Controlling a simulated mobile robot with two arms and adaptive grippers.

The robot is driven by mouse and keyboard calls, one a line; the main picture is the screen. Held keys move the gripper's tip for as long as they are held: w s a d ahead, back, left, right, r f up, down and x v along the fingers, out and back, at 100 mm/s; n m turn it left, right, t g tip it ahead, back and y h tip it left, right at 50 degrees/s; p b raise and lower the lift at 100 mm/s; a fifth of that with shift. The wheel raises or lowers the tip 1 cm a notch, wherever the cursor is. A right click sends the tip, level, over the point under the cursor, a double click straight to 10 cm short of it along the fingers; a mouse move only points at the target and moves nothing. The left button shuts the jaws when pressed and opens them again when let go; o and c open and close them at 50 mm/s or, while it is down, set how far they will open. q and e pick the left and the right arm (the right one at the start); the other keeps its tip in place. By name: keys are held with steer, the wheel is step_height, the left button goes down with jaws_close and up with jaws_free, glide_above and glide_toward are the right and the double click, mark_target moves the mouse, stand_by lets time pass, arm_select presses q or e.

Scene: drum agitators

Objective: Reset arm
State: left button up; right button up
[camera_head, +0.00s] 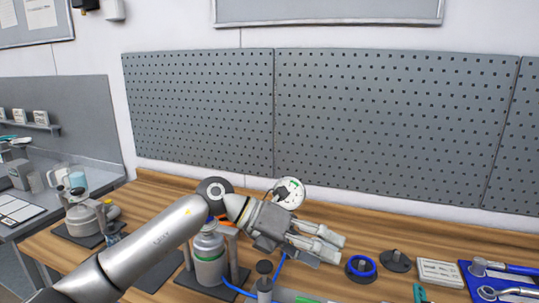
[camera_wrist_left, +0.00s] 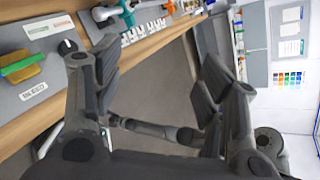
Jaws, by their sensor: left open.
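My left arm comes in from the lower left in the head view. My left gripper (camera_head: 322,243) is above the wooden bench, pointing right. In the left wrist view its two dark fingers (camera_wrist_left: 160,90) are spread apart with nothing between them. A grey and green cylindrical vessel in a stand (camera_head: 209,262) is below and left of the gripper, partly hidden by my arm. A second stand with a rounded metal vessel (camera_head: 84,218) is further left. My right gripper does not show.
The wooden bench (camera_head: 150,200) runs along a grey pegboard (camera_head: 390,120). A blue ring (camera_head: 361,267), a dark knobbed disc (camera_head: 396,260), a white labelled plate (camera_head: 440,273) and a blue tray (camera_head: 468,268) with metal tools lie to the right of the gripper. Open floor (camera_wrist_left: 165,90) shows in the wrist view.

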arm_select(q)
steer(key=s+d+r+n+t+h, duration=0.2)
steer(key=d+r+n+t+h, duration=0.1)
steer(key=r+n+h, duration=0.4)
steer(key=w+a+f+n+t+y, duration=0.1)
steer(key=w+a+n+t, duration=0.1)
steer(key=a+n+t, duration=0.35)
steer(key=w+a+f+n+t, duration=0.1)
steer(key=w+a+n+t, duration=0.15)
steer(key=n+t, duration=0.6)
steer(key=s+a+f+n+y, duration=0.3)
steer(key=a+f+n+y, duration=1.45)
steer(key=f, duration=0.35)
steer(key=s+a+f+n+g, duration=0.2)
steer(key=s+a+f+g, duration=0.35)
steer(key=s, duration=0.85)
steer(key=s+a+f+n+g, duration=0.25)
steer(key=s+f+g, duration=0.35)
steer(key=s+f, duration=0.6)
step_height(320, 180, down, 24)
steer(key=s+g, duration=0.2)
steer(key=s+a+f, duration=0.2)
steer(key=s+f, duration=1.5)
steer(key=shift+a+f+g+y, duration=0.3)
steer(key=shift+g+y, duration=0.05)
steer(key=shift+y, duration=0.1)
